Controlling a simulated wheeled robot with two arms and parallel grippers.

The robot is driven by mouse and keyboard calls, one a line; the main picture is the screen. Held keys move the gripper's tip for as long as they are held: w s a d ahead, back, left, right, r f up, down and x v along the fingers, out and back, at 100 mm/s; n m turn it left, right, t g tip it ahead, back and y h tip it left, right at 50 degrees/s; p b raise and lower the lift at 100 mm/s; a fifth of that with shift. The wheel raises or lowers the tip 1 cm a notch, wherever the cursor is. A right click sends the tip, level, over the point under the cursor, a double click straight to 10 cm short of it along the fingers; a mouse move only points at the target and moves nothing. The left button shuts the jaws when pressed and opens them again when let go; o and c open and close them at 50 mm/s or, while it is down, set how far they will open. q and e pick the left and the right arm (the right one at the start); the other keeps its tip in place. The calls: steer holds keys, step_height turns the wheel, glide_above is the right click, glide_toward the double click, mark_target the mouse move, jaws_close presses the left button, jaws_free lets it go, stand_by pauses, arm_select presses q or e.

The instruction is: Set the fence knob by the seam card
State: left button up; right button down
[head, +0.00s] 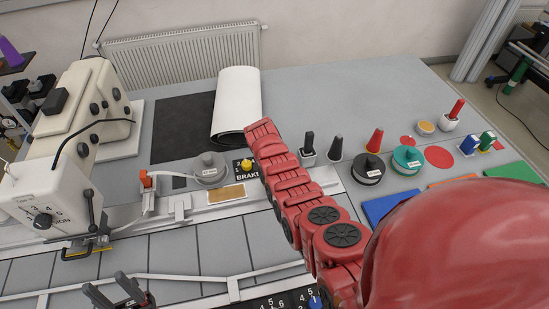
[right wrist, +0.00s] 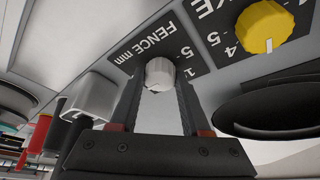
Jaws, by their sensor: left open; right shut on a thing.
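The fence knob (right wrist: 159,72) is a small pale grey knob on a dark panel lettered "FENCE mm" (right wrist: 145,45) in the right wrist view. The fingers of my right gripper (right wrist: 160,88) are shut on it, one at each side. In the head view my red right arm hides this gripper and the fence knob. My left gripper (head: 121,291) is open and empty at the lower left of the head view. A tan rectangle (head: 226,193) lies in a pale frame by the rail. I cannot tell whether it is the seam card.
The yellow brake knob (right wrist: 265,25) is beside the fence panel; it also shows in the head view (head: 246,163). A cream sewing machine (head: 50,190) stands at the left. A white roll (head: 237,100), spools (head: 368,168) and cones (head: 375,141) stand on the grey table (head: 320,95).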

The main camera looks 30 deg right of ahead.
steer(key=n, duration=0.1)
steer(key=n+t+b, duration=0.1)
steer(key=shift+s+d+f+n, duration=0.1)
steer(key=shift+f+n, duration=0.05)
steer(key=shift+n, duration=0.15)
steer(key=shift+n+y+b, duration=0.5)
steer(key=shift+n+b, duration=0.2)
steer(key=shift+n, duration=0.2)
steer(key=n+y+b, duration=0.1)
steer(key=n+b, duration=0.1)
steer(key=b, duration=0.1)
steer(key=n+t+b, duration=0.1)
steer(key=n+b, duration=0.2)
steer(key=shift+d+f+y, duration=0.15)
steer(key=shift+y, duration=0.25)
steer(key=shift+r+n+y+b, duration=0.35)
steer(key=shift+n+b, duration=0.55)
steer(key=shift+b, duration=0.55)
steer(key=shift+c, duration=1.8)
jaws_free()
steer(key=shift+f, duration=0.1)
